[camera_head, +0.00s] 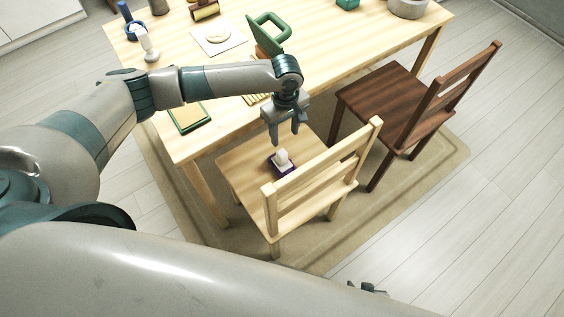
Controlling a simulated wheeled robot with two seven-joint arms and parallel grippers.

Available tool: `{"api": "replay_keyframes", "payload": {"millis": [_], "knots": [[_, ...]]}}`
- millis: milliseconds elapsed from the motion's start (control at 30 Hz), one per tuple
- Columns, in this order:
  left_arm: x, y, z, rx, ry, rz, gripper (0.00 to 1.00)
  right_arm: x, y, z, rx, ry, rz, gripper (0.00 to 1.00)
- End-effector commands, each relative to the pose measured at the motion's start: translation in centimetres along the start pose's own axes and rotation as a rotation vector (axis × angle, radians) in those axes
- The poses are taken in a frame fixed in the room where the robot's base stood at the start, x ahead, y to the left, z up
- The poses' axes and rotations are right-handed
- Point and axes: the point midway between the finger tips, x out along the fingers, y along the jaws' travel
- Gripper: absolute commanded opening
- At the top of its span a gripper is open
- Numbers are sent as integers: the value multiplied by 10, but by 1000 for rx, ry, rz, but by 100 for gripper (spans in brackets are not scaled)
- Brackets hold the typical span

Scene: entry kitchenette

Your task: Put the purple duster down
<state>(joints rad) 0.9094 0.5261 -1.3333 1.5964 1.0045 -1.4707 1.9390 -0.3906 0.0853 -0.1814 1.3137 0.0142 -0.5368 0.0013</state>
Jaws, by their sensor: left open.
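The purple duster (283,162), a dark purple base with a white upright handle, rests on the seat of the light wooden chair (239,166). My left gripper (285,137) points down just above the duster's handle, with its fingers apart and nothing between them. It looks clear of the handle, though the exact gap is hard to judge from this angle. A small part of my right gripper (368,288) shows at the bottom edge behind my arm; its fingers are mostly hidden.
The light chair's backrest (325,177) rises close to the duster. A dark wooden chair (384,100) stands to the right. The table (335,52) holds a green-handled item (268,36), a green-edged board (190,117), a white-handled brush (146,42) and a pot (408,8).

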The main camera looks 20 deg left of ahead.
Motion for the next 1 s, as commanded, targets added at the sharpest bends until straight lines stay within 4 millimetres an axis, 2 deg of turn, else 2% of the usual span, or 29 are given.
{"api": "replay_keyframes", "payload": {"millis": [300, 500, 1000], "knots": [[59, -1, 0, -1, 0, -2, 48, 1, 0, 2, 0, -9, 0, 31], [83, 0, 0, 0, 0, 0, 48, 1, 1, 4, 1, -17, 0, 31], [91, -1, -1, 0, 0, 0, 48, 0, 6, 3, -1, -19, 6, 31]]}}
